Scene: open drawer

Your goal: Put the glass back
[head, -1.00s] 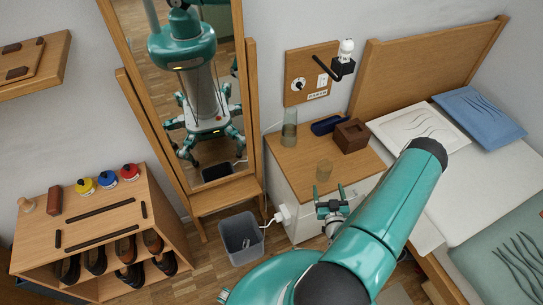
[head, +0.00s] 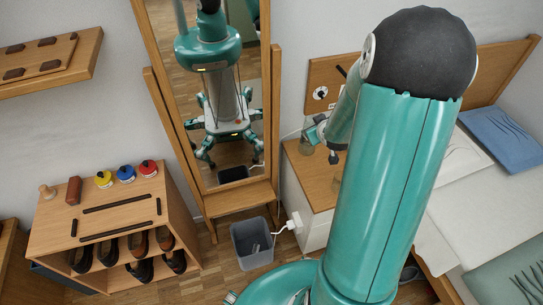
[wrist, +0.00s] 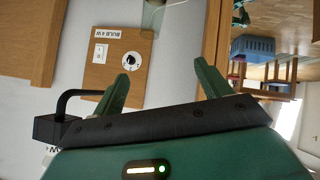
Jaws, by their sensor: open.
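A small amber-tinted glass (head: 338,183) stands on the wooden top of the white bedside cabinet (head: 310,178), partly hidden by my arm. A taller greenish glass vessel (head: 306,144) stands near the cabinet's back left corner, mostly covered by my gripper. My gripper (head: 313,130) is above that back left corner, close to the taller vessel; I cannot tell if they touch. In the wrist view my gripper (wrist: 165,75) is open, with wall and a wooden panel beyond the fingers and no glass visible between them.
The wooden wall panel (wrist: 115,60) with a dial and the black lamp bracket (wrist: 60,118) are close to my gripper. The standing mirror (head: 225,110) is left of the cabinet. A grey bin (head: 252,245) stands on the floor below. The bed (head: 490,215) is at the right.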

